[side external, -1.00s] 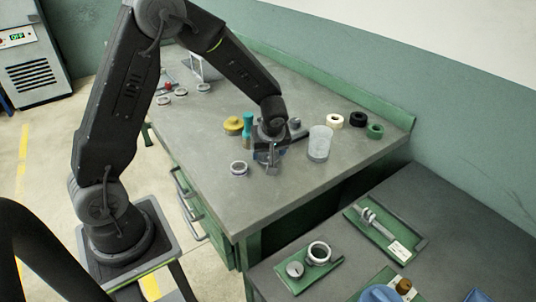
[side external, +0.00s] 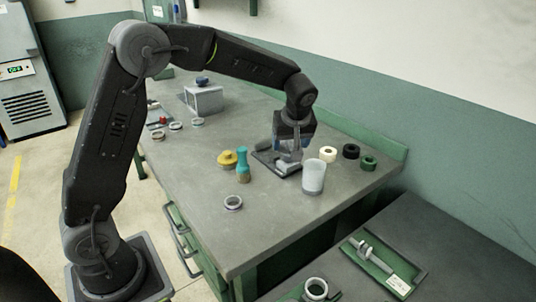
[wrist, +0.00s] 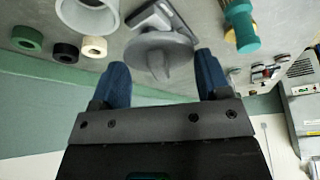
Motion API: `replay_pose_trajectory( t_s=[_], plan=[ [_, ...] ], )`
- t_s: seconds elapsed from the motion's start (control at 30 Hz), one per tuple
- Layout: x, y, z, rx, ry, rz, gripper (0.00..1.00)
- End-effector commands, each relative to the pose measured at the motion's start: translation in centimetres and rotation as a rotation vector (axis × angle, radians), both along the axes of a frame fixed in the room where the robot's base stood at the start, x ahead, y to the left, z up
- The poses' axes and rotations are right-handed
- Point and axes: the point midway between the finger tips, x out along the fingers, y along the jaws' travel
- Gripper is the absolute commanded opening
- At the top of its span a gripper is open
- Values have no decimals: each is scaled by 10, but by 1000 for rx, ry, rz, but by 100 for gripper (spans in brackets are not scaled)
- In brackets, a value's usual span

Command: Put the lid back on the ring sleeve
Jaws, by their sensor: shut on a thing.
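My gripper (side external: 292,148) is over the back right of the bench. In the wrist view, its two blue fingers (wrist: 160,70) stand on either side of a grey round lid (wrist: 150,45) with a short knob facing me. The gripper is shut on this lid. Finger contact is not clear. A whitish open-topped cylinder (side external: 313,178), perhaps the ring sleeve, stands upright just right of the gripper. It also shows in the wrist view (wrist: 88,17), apart from the lid.
A dark base with grey parts (side external: 266,160) lies under the gripper. Teal (side external: 242,165) and yellow (side external: 227,158) items stand left. Cream (side external: 328,153), black (side external: 351,151) and green (side external: 369,163) rings lie right. The bench's front (side external: 215,235) is clear.

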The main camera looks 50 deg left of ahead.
Motion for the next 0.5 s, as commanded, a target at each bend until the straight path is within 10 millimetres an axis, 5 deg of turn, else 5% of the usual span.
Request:
replay_pose_trajectory(
  t_s=[0.2,0.5],
  plan=[
    [44,-29,18,-5,0,-50,48],
    [59,-43,22,-9,4,-72,48]
  ],
)
